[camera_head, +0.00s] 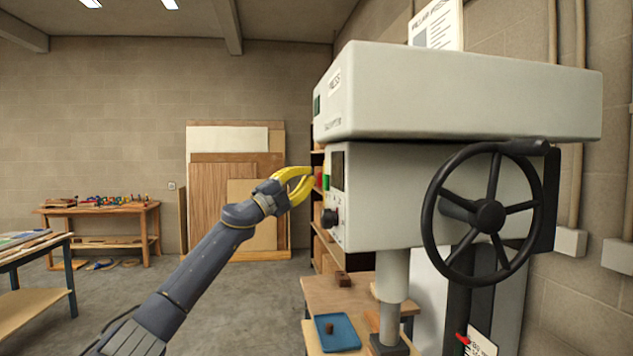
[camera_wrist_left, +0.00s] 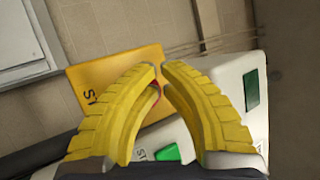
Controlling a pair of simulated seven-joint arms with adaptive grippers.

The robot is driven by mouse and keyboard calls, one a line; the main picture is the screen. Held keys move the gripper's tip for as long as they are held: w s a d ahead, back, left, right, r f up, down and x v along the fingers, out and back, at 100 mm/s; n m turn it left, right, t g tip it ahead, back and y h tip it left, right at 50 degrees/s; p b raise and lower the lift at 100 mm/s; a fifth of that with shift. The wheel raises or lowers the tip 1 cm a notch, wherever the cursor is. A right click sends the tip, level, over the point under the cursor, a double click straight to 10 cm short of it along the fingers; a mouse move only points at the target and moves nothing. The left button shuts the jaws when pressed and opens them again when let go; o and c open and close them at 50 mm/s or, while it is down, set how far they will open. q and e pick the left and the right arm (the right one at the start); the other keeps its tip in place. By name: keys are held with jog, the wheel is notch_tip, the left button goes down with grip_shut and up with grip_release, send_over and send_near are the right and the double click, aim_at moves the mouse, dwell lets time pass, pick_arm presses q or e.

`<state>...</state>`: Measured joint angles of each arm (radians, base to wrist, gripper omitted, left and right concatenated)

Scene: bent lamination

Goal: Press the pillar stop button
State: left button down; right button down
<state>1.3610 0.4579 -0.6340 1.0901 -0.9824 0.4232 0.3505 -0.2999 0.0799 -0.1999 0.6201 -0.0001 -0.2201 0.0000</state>
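The grey pillar drill press (camera_head: 380,185) stands at the right in the head view. A red button (camera_head: 319,178) and a green button (camera_head: 326,183) sit on its left-facing front. My left gripper (camera_head: 311,173) is just in front of the red button, its curved yellow fingers drawn together and empty. In the left wrist view the fingertips (camera_wrist_left: 158,68) nearly meet over a yellow plate (camera_wrist_left: 105,80) with partly hidden lettering. A bit of red (camera_wrist_left: 155,86) shows behind them, mostly covered. The green button (camera_wrist_left: 168,153) is below. I cannot tell whether the fingertips touch the red button.
The black handwheel (camera_head: 490,215) is on the press's right side. A blue tray (camera_head: 337,333) lies on the wooden bench below the press. Boards (camera_head: 220,195) lean on the back wall. A workbench (camera_head: 100,212) with tools stands at the left. Floor between is clear.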

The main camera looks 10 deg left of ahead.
pick_arm(q)
jog(key=shift+s+a, duration=0.25)
jog(key=shift+a, duration=0.3)
jog(key=a, duration=0.1)
jog(key=s+a, duration=0.1)
jog(key=a, duration=0.2)
jog(key=shift+s+a, duration=0.35)
jog(key=shift+s, duration=0.05)
dwell(0.6)
